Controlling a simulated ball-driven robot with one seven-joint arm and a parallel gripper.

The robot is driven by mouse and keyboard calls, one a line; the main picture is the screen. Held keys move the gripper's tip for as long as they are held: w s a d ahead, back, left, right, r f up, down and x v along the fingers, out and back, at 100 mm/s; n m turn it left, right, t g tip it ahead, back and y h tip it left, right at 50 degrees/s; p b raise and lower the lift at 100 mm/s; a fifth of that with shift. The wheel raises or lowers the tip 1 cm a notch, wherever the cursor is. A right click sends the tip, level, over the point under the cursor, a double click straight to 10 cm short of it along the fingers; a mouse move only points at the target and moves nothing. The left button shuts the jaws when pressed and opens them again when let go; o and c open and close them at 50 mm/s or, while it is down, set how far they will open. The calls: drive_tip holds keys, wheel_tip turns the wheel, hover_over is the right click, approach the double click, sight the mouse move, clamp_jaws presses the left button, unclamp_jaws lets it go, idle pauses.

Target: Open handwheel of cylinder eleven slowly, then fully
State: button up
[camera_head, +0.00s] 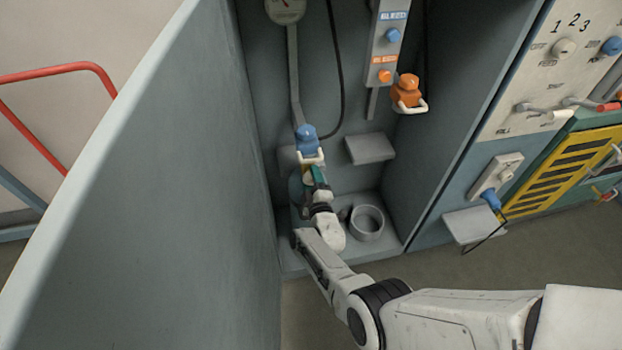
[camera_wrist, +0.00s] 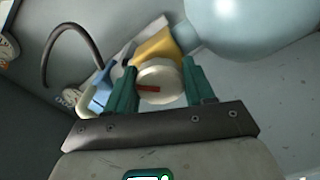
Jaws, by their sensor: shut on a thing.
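The handwheel (camera_wrist: 160,84) is a round cream knob with a red mark on its face, in the middle of the wrist view. It sits on a yellow valve (camera_wrist: 157,48) at the neck of a pale blue cylinder (camera_wrist: 250,22). My gripper (camera_wrist: 160,88) is shut on the handwheel, one green finger on each side of it. In the head view my gripper (camera_head: 318,178) is low in the open cabinet, just under a blue connector with a white handle (camera_head: 307,140). There the cylinder (camera_head: 296,190) is mostly hidden behind my arm. No number shows on it.
An empty grey ring holder (camera_head: 367,222) stands on the cabinet floor to the right. An orange connector (camera_head: 407,92) hangs at the upper right and a grey shelf (camera_head: 370,148) juts from the back wall. The cabinet's open door (camera_head: 150,200) fills the left side. A dark hose (camera_wrist: 66,38) curves nearby.

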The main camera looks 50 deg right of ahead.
drive_tip(key=n, duration=0.4)
drive_tip(key=shift+s+d+f, duration=0.15)
drive_tip(key=shift+s+f, duration=0.15)
drive_tip(key=shift+s, duration=0.05)
drive_tip(key=shift+d+r+n, duration=0.1)
drive_tip(key=shift+n, duration=1.9)
drive_tip(key=shift+d+r, duration=0.1)
drive_tip(key=o, duration=0.9)
drive_tip(key=shift+c, duration=0.2)
drive_tip(key=shift+o, duration=0.7)
drive_tip(key=shift+w+r, duration=0.1)
